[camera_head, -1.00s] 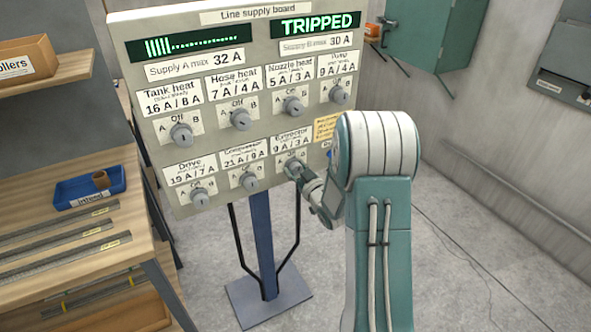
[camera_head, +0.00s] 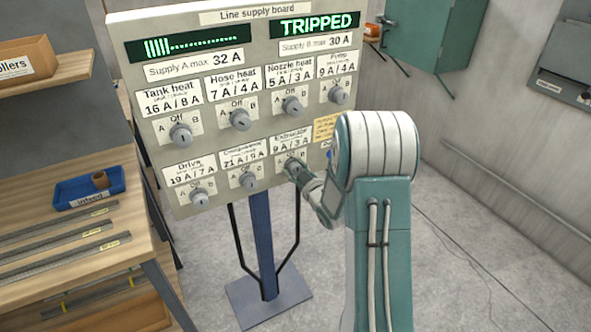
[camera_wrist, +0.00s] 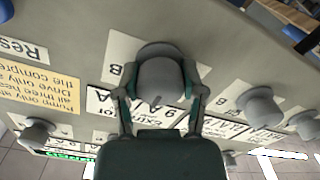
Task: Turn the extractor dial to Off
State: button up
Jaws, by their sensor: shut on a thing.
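The Line supply board (camera_head: 262,112) stands upright in front of me with two rows of grey dials. The extractor dial is the rightmost of the lower row, under a label (camera_head: 290,142) reading Extractor 9 A / 3 A. My gripper (camera_head: 297,172) is at this dial in the head view and covers most of it. In the wrist view my gripper (camera_wrist: 162,95) is shut on the extractor dial (camera_wrist: 160,70), one finger on each side of its round grey body. The view is upside down there; a letter B shows beside the dial. I cannot tell the dial's setting.
The Compressor dial (camera_head: 249,181) sits just left of my gripper. A display (camera_head: 317,24) reads TRIPPED in green. A yellow note (camera_head: 325,127) is right of the extractor label. A workbench (camera_head: 120,195) with a blue tray (camera_head: 88,190) stands at left.

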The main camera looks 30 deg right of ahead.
jog(key=o, duration=1.2)
jog(key=shift+w+a+r, duration=0.1)
jog(key=shift+w, duration=0.05)
jog(key=shift+c, duration=0.2)
jog(key=s, duration=1.2)
jog(key=shift+d, duration=0.3)
jog(key=s+a+r+m+g+h, duration=0.3)
jog(key=a+r+g, duration=0.3)
jog(key=r, duration=0.4)
jog(key=s+a+r+m+g+y, duration=0.1)
jog(key=s+a+g, duration=0.2)
jog(key=s, duration=0.7)
jog(key=s+a+r+m+g+y, duration=0.1)
jog(key=s+a+r+m+g, duration=0.1)
jog(key=s+a, duration=0.6)
jog(key=shift+s+a+r+g, duration=0.3)
jog(key=shift+s+g, duration=0.3)
jog(key=shift+s, duration=0.25)
